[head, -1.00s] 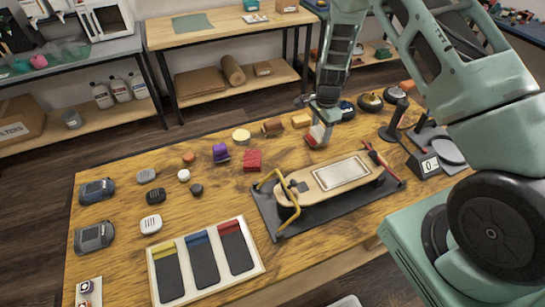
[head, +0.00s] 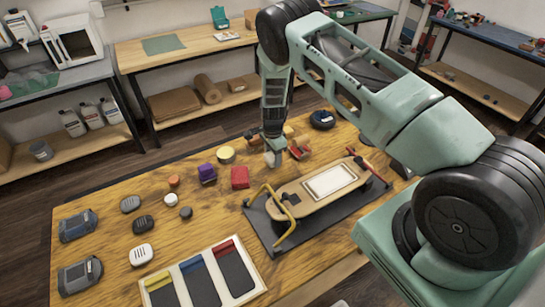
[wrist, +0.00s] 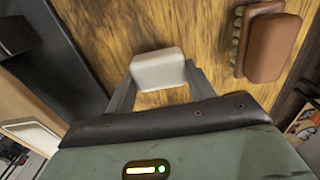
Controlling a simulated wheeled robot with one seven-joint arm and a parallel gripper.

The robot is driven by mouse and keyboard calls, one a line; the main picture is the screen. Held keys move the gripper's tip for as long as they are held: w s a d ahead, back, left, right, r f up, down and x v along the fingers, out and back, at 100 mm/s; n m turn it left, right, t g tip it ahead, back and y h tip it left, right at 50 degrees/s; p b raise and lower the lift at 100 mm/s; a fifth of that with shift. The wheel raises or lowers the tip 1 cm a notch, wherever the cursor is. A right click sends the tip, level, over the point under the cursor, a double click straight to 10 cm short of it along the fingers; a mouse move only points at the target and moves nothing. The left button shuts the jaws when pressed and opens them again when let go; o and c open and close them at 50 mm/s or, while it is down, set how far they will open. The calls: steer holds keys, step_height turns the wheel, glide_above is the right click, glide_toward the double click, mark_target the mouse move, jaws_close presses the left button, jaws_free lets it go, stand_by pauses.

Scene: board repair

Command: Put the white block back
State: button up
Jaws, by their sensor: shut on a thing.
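My gripper (head: 272,146) points down over the far middle of the table. It is shut on the white block (wrist: 158,70), which sits between the two fingertips in the wrist view. In the head view the white block (head: 270,159) shows just below the fingers, close to the tabletop. I cannot tell whether it touches the wood. A red piece (head: 299,151) is just right of the gripper. The skateboard deck (head: 300,201) with a white rectangle on it lies on a dark mat (head: 318,230), nearer and to the right.
A brown brush (wrist: 268,42) lies right of the block in the wrist view. A red block (head: 240,178), a purple item (head: 207,174) and a yellow round tin (head: 226,155) stand left of the gripper. A yellow clamp (head: 283,217) rises at the deck's left end.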

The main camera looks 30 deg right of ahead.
steer(key=shift+f, duration=0.95)
steer(key=shift+f, duration=0.2)
steer(key=o, duration=1.1)
steer(key=shift+r, duration=0.1)
steer(key=shift+o, duration=0.2)
steer(key=shift+r, duration=0.1)
